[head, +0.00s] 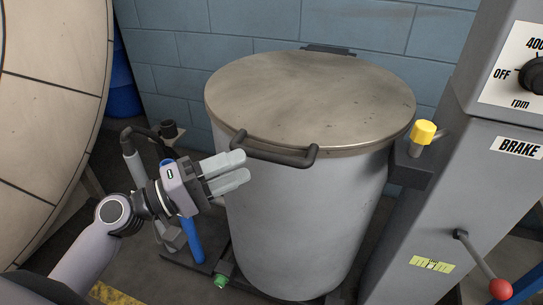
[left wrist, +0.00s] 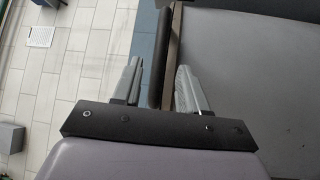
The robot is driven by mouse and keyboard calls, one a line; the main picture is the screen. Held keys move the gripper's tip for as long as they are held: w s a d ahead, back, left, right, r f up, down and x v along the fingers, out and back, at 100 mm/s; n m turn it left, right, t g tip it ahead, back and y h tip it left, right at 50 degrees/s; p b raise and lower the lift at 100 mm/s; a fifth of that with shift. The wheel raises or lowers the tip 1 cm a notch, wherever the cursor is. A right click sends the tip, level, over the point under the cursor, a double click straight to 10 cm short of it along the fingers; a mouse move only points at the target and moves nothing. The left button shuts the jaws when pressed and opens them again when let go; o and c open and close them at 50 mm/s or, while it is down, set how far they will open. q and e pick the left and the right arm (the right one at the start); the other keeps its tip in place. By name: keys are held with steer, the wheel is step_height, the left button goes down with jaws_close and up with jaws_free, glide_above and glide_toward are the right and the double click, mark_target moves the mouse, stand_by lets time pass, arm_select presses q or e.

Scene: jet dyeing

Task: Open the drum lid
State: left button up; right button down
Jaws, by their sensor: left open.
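The drum (head: 300,215) is a tall grey cylinder with a round, worn metal lid (head: 310,95) that lies flat and shut on top. A dark bar handle (head: 275,154) sticks out from the front of the lid rim. My left gripper (head: 243,167) is open and empty, with its fingers pointing right, close by the handle's left end. In the left wrist view, the dark handle bar (left wrist: 153,60) shows between the two fingers (left wrist: 158,82), with no finger seen closed on it. I cannot tell whether they touch it. My right gripper is out of view.
A grey machine column with a BRAKE label (head: 516,146) and a red-knobbed lever (head: 499,289) stands at right. A yellow-capped part (head: 423,131) is beside the drum. A large round pale panel (head: 50,110) fills the left. A blue block wall (head: 180,60) is behind.

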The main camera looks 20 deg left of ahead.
mark_target(267, 152)
arm_select(q)
steer(key=p+x, duration=0.1)
steer(key=x, duration=0.4)
steer(key=shift+w+d+r+p, duration=0.15)
steer(key=shift+w+d+p, duration=0.05)
steer(key=shift+p, duration=0.1)
steer(key=shift+w+d, duration=0.35)
steer(key=shift+d, duration=0.05)
jaws_close()
